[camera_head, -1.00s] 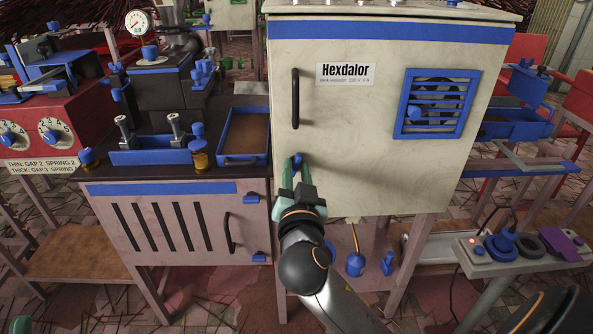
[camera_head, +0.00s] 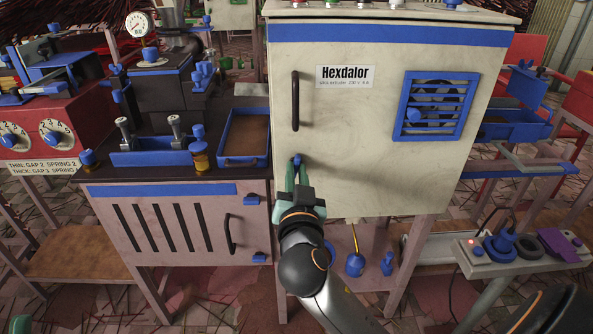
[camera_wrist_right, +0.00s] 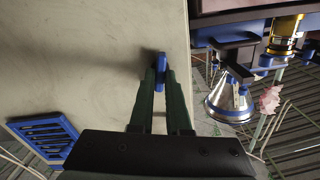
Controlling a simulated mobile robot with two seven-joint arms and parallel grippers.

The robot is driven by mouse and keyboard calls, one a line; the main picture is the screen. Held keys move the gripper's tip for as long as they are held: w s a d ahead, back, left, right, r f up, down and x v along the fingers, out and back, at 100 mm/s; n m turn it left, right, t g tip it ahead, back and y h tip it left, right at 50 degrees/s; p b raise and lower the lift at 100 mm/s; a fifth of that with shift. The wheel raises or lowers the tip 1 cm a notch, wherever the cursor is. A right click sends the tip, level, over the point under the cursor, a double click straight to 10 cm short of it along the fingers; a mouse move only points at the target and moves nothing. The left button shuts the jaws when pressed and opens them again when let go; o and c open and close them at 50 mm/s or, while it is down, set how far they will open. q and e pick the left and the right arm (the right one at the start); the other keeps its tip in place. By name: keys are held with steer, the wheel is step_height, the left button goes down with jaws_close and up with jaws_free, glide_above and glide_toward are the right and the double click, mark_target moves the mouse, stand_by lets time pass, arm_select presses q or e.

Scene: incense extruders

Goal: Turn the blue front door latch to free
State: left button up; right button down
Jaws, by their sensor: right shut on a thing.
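The blue latch (camera_head: 297,159) is a small knob on the cream front door (camera_head: 350,130) of the Hexdalor cabinet, low on the left and below the black door handle (camera_head: 295,101). My right gripper (camera_head: 297,172) reaches up to it, its green fingers shut on the latch. In the right wrist view the latch (camera_wrist_right: 161,62) shows upright between the fingertips of my right gripper (camera_wrist_right: 160,75). The fingers hide part of it. The door looks closed. My left gripper is not clearly in view; only a small green piece shows at the lower left edge.
A blue vent grille (camera_head: 435,106) is on the door's right side. A control box (camera_head: 520,252) sits at the right.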

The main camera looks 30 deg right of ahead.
steer(key=n+p, duration=0.2)
steer(key=n, duration=0.2)
steer(key=shift+r+p, duration=0.2)
steer(key=shift+p, duration=0.2)
steer(key=n+p, duration=0.2)
steer(key=n, duration=0.1)
steer(key=shift+n, duration=0.3)
arm_select(q)
step_height(320, 180, up, 7)
steer(key=m+p, duration=0.1)
steer(key=p, duration=0.1)
steer(key=shift+w+a+f+n+y, duration=0.3)
steer(key=shift+w+f+n+y, duration=0.4)
steer(key=shift+f+y, duration=0.2)
steer(key=shift+w+a+f+n+y, duration=0.25)
steer(key=shift+w+f+n+y, duration=0.4)
steer(key=shift+f+y, duration=0.2)
arm_select(e)
steer(key=shift+w+f+n, duration=0.1)
steer(key=shift+f+n, duration=0.05)
steer(key=shift+n, duration=1.75)
steer(key=c, duration=0.9)
jaws_free()
steer(key=shift+a, duration=0.1)
steer(key=shift+f, duration=0.1)
